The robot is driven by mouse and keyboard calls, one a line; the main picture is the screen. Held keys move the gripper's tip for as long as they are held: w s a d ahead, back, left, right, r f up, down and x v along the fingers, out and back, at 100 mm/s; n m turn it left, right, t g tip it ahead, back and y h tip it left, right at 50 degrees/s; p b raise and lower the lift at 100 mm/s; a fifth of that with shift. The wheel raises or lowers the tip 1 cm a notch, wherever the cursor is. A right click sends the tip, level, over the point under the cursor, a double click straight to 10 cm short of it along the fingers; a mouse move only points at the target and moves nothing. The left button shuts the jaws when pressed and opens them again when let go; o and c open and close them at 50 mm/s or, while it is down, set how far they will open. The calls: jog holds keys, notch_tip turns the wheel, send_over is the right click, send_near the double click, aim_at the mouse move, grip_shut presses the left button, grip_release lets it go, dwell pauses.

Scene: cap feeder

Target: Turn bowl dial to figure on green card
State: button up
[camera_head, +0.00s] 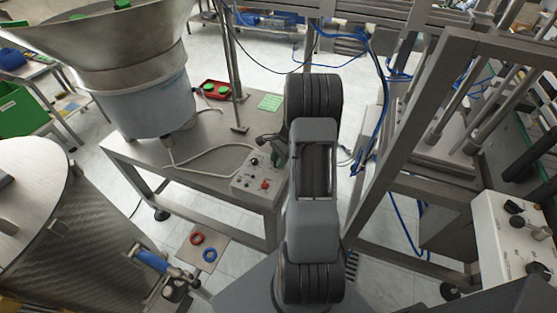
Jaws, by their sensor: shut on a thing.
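The control box (243,184) sits on the steel table, with small knobs and a red button (265,185) on its top. The green card (270,102) lies flat on the table behind the box, its writing too small to read. My gripper (267,143) shows small and dark at the left of my arm, at the rear edge of the box. It is shut on what appears to be the bowl dial, which is mostly hidden by the gripper and arm. The dial's pointer and scale cannot be read. The feeder bowl (100,40) stands at the left, green caps inside.
A grey cable runs across the table (160,165). Steel posts rise behind it, and a frame (395,130) with blue hoses stands to the right. A metal drum (70,235) is at front left.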

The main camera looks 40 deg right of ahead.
jog(key=n+g, duration=0.1)
jog(key=n, duration=0.1)
jog(key=n+g, duration=0.1)
jog(key=n, duration=0.2)
jog(key=shift+w, duration=0.2)
jog(key=n+g+h, duration=0.1)
jog(key=n, duration=0.3)
jog(key=shift+w+a+n, duration=0.1)
jog(key=shift+n, duration=0.2)
jog(key=n+g+h, duration=0.1)
jog(key=n, duration=0.3)
jog(key=shift+a+h, duration=0.1)
jog(key=shift+h, duration=0.3)
jog(key=n+h, duration=0.1)
jog(key=n, duration=0.4)
jog(key=shift+a+g+h, duration=0.1)
jog(key=shift+g+h, duration=0.2)
jog(key=shift+h, duration=0.1)
jog(key=shift+n, duration=0.4)
jog(key=o, duration=0.9)
jog(key=shift+o, duration=0.2)
